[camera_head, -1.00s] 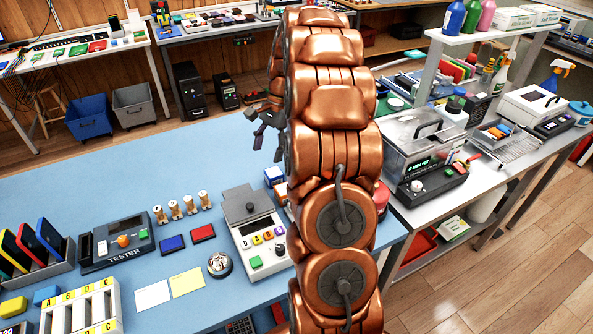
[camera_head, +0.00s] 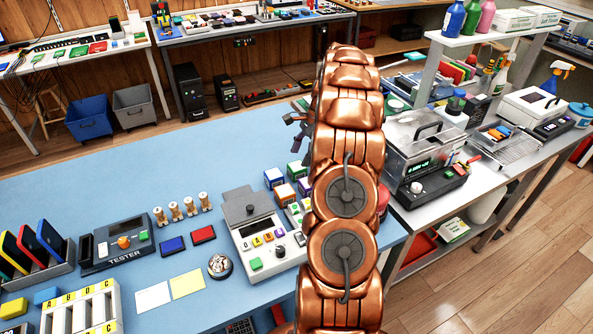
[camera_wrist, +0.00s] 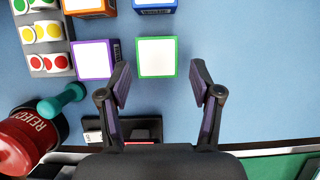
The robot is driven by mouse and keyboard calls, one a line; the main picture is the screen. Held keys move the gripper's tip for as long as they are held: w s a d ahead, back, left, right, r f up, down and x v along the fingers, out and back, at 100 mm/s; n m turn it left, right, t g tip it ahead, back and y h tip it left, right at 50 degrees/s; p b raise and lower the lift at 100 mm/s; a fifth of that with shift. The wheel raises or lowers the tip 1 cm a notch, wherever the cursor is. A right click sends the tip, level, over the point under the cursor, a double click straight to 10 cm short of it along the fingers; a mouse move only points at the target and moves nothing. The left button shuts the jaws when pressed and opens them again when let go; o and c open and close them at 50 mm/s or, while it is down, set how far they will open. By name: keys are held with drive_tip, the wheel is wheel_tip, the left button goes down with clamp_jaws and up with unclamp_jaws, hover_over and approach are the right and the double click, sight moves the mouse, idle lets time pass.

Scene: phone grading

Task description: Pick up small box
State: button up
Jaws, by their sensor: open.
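Several small boxes with white tops and coloured sides stand on the blue table. In the wrist view a green box (camera_wrist: 156,58) is nearest, with a purple box (camera_wrist: 95,60) to its left. An orange box (camera_wrist: 90,12) and a blue box (camera_wrist: 154,6) are above them at the picture's top edge. My gripper (camera_wrist: 162,74) is open and empty. Its fingertips flank the green box's lower part in the picture, apart from it; the height gap cannot be told. In the head view my gripper (camera_head: 297,128) is partly hidden by my arm, beyond the boxes, including the blue box (camera_head: 274,178).
A red REJECT container (camera_wrist: 28,137) and a teal object (camera_wrist: 64,101) lie left of my gripper. A sheet of coloured dots (camera_wrist: 44,38) is at upper left. A grey device with keys (camera_head: 262,230) stands left of the boxes. Blue table right of the green box is clear.

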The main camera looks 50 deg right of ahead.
sight(298, 165)
drive_tip(key=p+x, duration=0.1)
drive_tip(key=x, duration=0.1)
drive_tip(key=p+x, duration=0.1)
drive_tip(key=x, duration=0.1)
drive_tip(key=shift+s+f, duration=0.1)
drive_tip(key=shift+s, duration=0.1)
drive_tip(key=shift+w+a+f, duration=0.1)
drive_tip(key=shift+a+f, duration=0.05)
drive_tip(key=shift+f, duration=0.3)
drive_tip(key=shift+c, duration=0.3)
drive_tip(key=c, duration=0.9)
